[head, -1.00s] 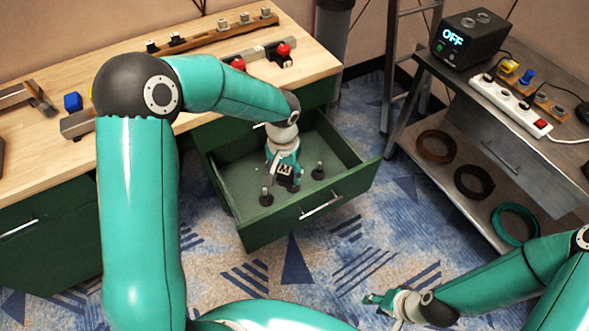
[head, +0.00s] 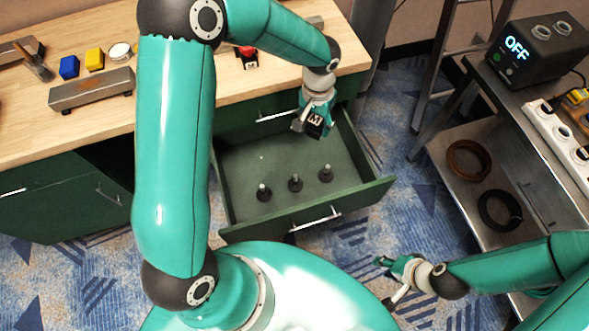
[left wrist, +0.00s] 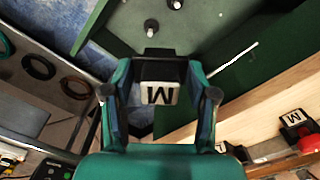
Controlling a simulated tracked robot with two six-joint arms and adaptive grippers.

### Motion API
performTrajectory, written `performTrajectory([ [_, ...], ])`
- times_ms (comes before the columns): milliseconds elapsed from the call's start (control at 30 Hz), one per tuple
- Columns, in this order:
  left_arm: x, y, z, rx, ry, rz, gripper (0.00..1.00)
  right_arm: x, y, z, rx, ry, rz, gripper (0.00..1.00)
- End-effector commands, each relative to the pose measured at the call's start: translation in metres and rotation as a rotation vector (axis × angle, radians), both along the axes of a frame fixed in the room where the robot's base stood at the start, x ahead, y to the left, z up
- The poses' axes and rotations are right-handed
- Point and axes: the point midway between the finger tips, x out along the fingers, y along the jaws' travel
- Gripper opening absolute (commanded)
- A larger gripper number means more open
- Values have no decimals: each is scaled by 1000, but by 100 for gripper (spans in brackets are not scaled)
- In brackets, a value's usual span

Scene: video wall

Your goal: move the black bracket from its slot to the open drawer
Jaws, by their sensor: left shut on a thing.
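My left gripper (head: 315,122) is shut on the black bracket (head: 314,130), a small dark piece with a white face marked M. It is over the back right part of the open green drawer (head: 340,212). In the left wrist view the bracket (left wrist: 158,92) sits between the two fingers of the left gripper (left wrist: 160,98), its M face toward the camera. My right gripper (head: 387,282) is low at the right, over the carpet, empty, its fingers apart. I cannot make out the bracket's slot.
Several dark pegs with grey tops stand in a row in the drawer, including the middle one (head: 295,183). The drawer floor behind them is clear. The wooden bench (head: 180,95) carries a blue block (head: 69,67) and a yellow block (head: 94,59). A metal shelf unit (head: 470,200) stands right.

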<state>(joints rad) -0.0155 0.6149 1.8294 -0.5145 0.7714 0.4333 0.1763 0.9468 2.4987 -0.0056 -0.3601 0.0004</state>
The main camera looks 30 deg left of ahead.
Motion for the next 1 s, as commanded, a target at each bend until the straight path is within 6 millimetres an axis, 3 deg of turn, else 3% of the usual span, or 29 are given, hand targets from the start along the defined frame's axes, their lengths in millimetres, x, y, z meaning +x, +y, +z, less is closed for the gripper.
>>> performTrajectory([
  [267, 7, -12, -2, 0, -1, -26, 13, 0, 0, -2, 0, 0, 0, 37],
  [467, 11, -7, -24, 3, -1, 24, 13, 0, 0, -29, 0, 0, 0, 37],
  [1000, 37, 51, -147, 11, -6, 478, 13, -1, 0, -203, 0, 0, 0, 37],
])
